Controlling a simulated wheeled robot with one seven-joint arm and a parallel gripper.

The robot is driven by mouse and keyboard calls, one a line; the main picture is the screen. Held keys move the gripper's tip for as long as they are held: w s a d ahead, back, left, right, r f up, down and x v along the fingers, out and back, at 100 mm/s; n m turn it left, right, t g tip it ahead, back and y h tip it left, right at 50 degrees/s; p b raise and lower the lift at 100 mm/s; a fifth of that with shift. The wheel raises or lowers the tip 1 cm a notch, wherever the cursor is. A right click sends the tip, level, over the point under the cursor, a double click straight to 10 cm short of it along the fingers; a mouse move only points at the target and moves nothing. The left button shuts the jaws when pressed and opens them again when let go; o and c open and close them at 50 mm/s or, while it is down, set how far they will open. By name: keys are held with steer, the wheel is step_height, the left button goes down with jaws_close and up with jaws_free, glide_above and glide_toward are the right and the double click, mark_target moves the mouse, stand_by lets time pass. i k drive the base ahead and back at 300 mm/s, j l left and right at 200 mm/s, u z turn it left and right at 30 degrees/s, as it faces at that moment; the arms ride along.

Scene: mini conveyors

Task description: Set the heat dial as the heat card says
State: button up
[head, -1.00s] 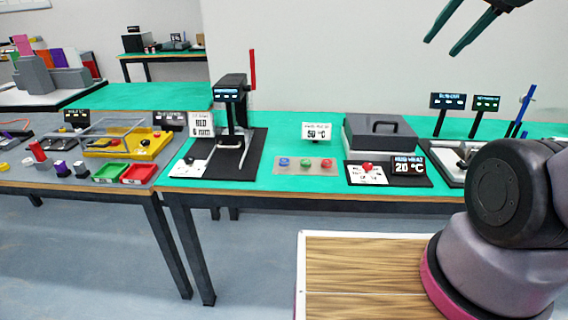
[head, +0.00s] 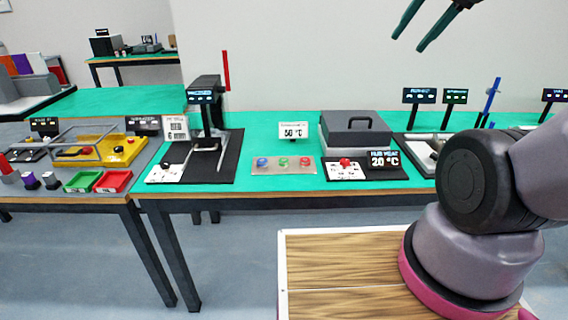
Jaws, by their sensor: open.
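The heat card (head: 293,131) stands upright at the back of the green table and appears to read 50 °C. The heat dial is a red knob (head: 345,162) on a white printed plate (head: 344,172) in front of a grey lidded box (head: 355,133). A dark display (head: 383,160) beside the dial reads 20 °C. My gripper (head: 408,28) shows at the top right, high above the table, with its two fingers apart and empty. It is well away from the dial. The dial's pointer is too small to read.
A plate with blue, green and red buttons (head: 284,165) lies left of the dial. A black press (head: 208,130) with a red lever stands further left. Signs on posts (head: 418,96) stand at the right. Floor is clear before the left tables.

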mark_target(346, 162)
steer(key=i+l+u, duration=0.1)
steer(key=l+u, duration=0.15)
steer(key=l, duration=0.65)
steer(key=l+u, duration=0.25)
steer(key=l, duration=0.65)
